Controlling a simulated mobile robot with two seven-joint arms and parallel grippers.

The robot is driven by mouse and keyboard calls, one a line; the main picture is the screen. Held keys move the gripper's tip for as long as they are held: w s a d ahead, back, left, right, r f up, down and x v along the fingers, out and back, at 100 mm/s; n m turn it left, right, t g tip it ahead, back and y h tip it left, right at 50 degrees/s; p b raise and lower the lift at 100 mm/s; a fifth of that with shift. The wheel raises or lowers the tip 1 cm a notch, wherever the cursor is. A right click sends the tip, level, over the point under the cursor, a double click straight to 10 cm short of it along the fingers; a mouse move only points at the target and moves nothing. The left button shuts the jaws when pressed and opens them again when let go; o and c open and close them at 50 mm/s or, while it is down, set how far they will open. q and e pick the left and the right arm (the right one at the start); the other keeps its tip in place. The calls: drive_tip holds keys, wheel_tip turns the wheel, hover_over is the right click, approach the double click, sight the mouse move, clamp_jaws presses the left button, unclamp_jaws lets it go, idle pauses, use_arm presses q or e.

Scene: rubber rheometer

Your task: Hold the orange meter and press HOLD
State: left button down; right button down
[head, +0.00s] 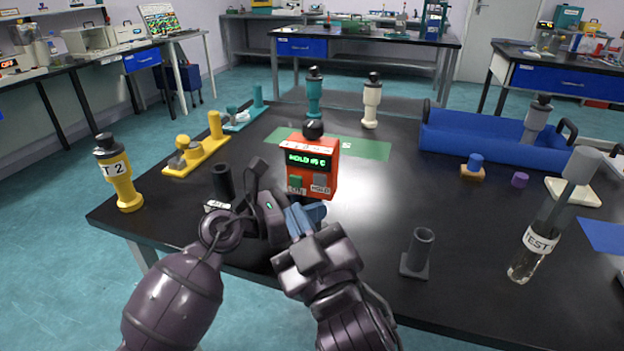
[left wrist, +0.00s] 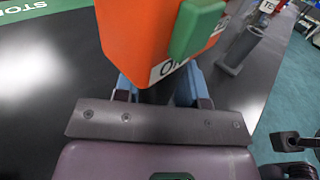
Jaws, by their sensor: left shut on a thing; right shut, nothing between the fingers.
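The orange meter (head: 331,165) is upright at the table's middle, with a black knob on top and a lit green display that seems to begin with "HOLD". Its face has a green button (head: 295,183) and a grey HOLD button (head: 320,183). My left gripper (head: 314,211) reaches in from the left. In the left wrist view its blue fingers are shut on the dark stem under the orange meter (left wrist: 135,35). The green button (left wrist: 197,27) is close there. My right gripper (head: 296,220) is shut and empty, below and in front of the meter; its tips are partly hidden.
A yellow bottle (head: 119,180) and yellow stand (head: 196,155) are at left. A dark holder (head: 418,252) and TEST tube (head: 540,240) stand at right. A blue tray (head: 465,140) is at back right. A green mat (head: 370,150) lies behind the meter. Bare table lies right of the meter.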

use_arm(q)
drive_tip(key=c, duration=0.6)
unclamp_jaws()
